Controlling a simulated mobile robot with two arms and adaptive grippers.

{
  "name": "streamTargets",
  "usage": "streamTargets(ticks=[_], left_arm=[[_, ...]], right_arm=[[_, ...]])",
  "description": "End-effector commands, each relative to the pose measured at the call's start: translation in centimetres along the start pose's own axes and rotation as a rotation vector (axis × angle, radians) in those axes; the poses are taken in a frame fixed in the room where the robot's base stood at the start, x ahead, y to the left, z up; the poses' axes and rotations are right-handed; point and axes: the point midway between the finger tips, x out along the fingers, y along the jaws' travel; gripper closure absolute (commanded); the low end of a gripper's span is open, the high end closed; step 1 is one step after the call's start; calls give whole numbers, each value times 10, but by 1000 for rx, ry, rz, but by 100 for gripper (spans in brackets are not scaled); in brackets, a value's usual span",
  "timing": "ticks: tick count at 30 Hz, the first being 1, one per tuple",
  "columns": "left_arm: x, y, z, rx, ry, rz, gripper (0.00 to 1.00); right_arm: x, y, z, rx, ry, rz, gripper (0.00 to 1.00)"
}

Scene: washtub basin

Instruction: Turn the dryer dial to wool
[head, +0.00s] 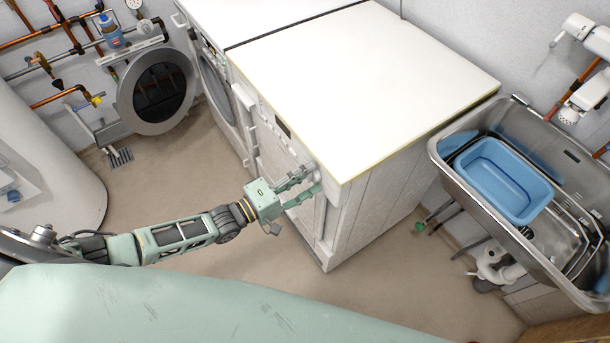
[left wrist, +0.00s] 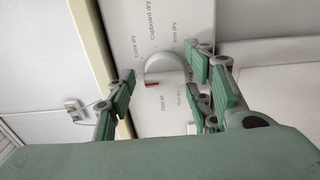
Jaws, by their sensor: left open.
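The dryer (head: 375,190) is the nearer white machine, with its front facing left in the head view. Its round pale dial (left wrist: 168,66) shows in the left wrist view, with a red mark at its lower left edge. Printed labels ring it; "Cupboard dry" and "Iron dry" can be read, but wool cannot be made out. My left gripper (head: 312,181) is at the dryer's front panel, near its right end. In the left wrist view, its open fingers (left wrist: 165,85) stand on either side of the dial; contact cannot be told. My right gripper is not in view.
A second white machine (head: 213,75) stands beyond the dryer, with a round door (head: 157,90) near it. A metal sink (head: 450,165) with a blue basin (head: 503,180) is at the right. The floor (head: 180,180) left of the dryer is clear.

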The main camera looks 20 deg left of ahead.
Motion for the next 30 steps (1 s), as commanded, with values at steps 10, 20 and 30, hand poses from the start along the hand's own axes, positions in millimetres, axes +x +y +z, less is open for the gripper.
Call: streamTargets(ticks=[10,20,30], left_arm=[[0,0,0,0,0,0,68],[0,1,0,1,0,3,93],[1,2,0,68,1,7,94]], right_arm=[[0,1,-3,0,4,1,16],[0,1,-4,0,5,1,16],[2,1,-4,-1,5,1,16]])
